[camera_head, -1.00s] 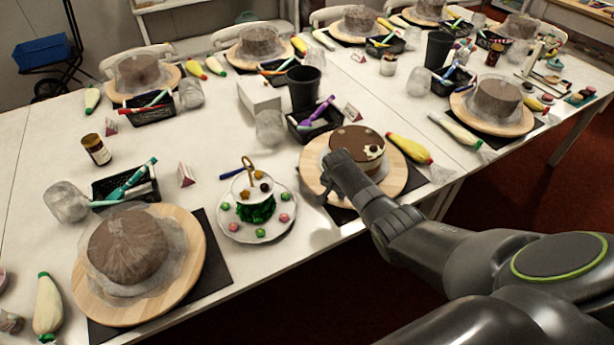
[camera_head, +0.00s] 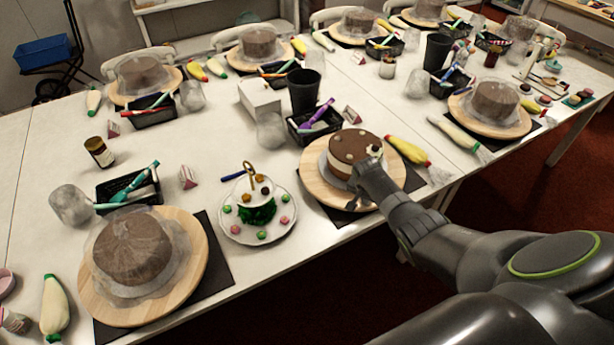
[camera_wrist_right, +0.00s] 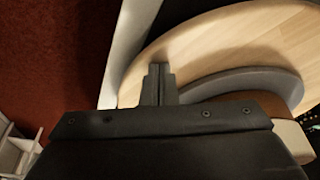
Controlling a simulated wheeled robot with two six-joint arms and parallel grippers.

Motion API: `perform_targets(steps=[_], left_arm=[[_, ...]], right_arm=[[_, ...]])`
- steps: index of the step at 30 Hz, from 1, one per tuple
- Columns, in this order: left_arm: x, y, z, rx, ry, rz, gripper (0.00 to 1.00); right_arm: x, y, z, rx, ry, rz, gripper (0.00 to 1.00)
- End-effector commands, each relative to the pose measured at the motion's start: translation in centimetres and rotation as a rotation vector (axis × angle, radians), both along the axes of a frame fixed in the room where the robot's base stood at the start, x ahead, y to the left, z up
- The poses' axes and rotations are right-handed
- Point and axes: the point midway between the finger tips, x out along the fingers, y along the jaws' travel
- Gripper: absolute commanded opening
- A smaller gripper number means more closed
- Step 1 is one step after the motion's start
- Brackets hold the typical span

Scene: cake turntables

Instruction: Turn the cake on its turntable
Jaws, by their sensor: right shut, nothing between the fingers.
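The brown-topped cake (camera_head: 352,152) with pale decorations sits on a round wooden turntable (camera_head: 318,185) at the table's near edge. Its side and the grey disc under it show at the right of the right wrist view (camera_wrist_right: 290,130), with the wooden top (camera_wrist_right: 215,45) beyond. My right gripper (camera_head: 352,205) is shut and empty, low over the front of the turntable beside the cake. In the right wrist view its closed fingers (camera_wrist_right: 158,72) lie over the wood near the rim; I cannot tell whether they touch it. My left gripper is not in view.
A tiered sweet stand (camera_head: 258,225) stands left of the turntable. A yellow piping bag (camera_head: 408,150) lies to its right. A black basket (camera_head: 313,125) stands behind it. A wrapped cake (camera_head: 132,248) on another wooden turntable is at the near left.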

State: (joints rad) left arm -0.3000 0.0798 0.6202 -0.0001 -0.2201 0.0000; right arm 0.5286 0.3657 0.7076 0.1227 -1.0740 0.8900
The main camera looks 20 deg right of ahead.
Motion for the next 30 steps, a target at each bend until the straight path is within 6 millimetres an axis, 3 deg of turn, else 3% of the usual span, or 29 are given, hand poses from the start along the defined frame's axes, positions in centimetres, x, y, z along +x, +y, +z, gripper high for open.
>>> perform_targets(steps=[5, 21, 30], left_arm=[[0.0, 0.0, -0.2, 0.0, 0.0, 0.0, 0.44], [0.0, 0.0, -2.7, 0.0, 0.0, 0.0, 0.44], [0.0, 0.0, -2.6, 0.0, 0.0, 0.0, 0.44]], right_arm=[[0.0, -0.4, -0.1, 0.0, 0.0, -0.001, 0.0], [-0.6, -7.5, -0.2, 0.0, 0.0, -0.002, 0.0], [-0.7, -7.8, 0.0, 0.001, 0.001, 0.0, 0.0]])
